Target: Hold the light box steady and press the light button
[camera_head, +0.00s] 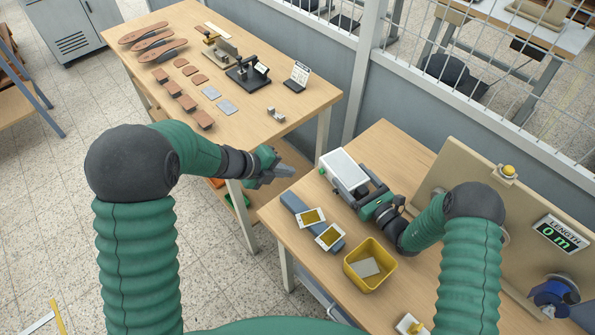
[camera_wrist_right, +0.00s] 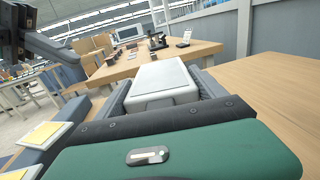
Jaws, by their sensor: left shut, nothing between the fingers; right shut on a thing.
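The light box is a white box (camera_head: 344,169) with a grey side, near the far left corner of the right table. It also shows in the right wrist view (camera_wrist_right: 162,82). My right gripper (camera_head: 361,187) is shut on it, with one finger along each side (camera_wrist_right: 160,92).
A blue-grey holder (camera_head: 294,201) with two white-framed yellow cards (camera_head: 330,236) and a yellow bin (camera_head: 370,278) stand nearer me. A tan board (camera_head: 450,160) carries a yellow button (camera_head: 509,170) and a length display (camera_head: 556,236). The left table (camera_head: 240,120) holds leather pieces and tools.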

